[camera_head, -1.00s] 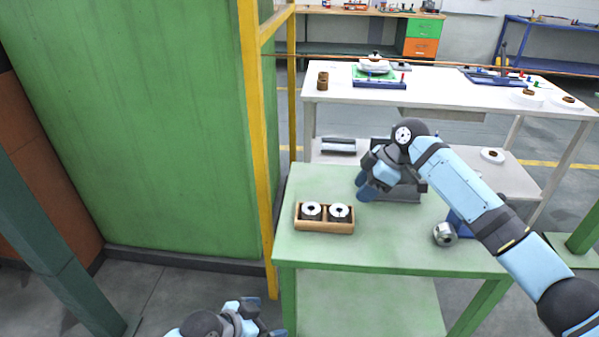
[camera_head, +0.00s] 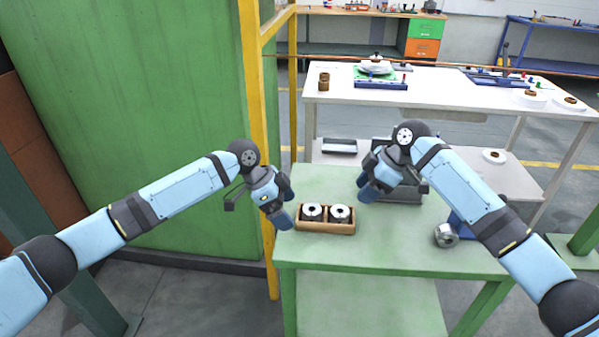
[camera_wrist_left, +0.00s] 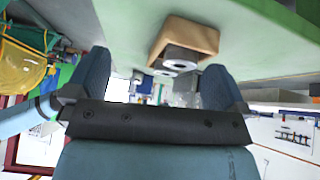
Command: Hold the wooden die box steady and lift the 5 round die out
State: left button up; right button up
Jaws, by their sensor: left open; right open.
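The wooden die box (camera_head: 325,228) sits on the green table near its front left. Two round dies with bright ring tops and dark sides stand in it, a left die (camera_head: 312,212) and a right die (camera_head: 341,214); no number can be read on either. My left gripper (camera_head: 284,207) is open and empty beside the box's left end. In the left wrist view the box (camera_wrist_left: 195,38) shows beyond and between the spread fingers (camera_wrist_left: 157,85). My right gripper (camera_head: 366,188) is open and empty, above the table behind and right of the box.
A grey metal block (camera_head: 400,192) lies behind my right gripper. A shiny round metal part (camera_head: 446,235) with a blue piece lies at the table's right. A yellow post (camera_head: 262,150) and green panel (camera_head: 130,110) stand close on the left. The table front right of the box is clear.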

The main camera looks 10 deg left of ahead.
pick_arm(q)
jog(key=m+y, duration=0.1)
jog(key=y, duration=0.1)
send_near(317, 209)
jog(key=r, duration=0.2)
jog(key=x, duration=1.3)
jog(key=shift+a+f, duration=0.2)
jog(key=shift+f, duration=0.15)
pick_arm(e)
jog(key=shift+a, duration=0.1)
pick_arm(q)
jog(key=c, duration=0.9)
pick_arm(e)
jog(key=shift+o, duration=0.4)
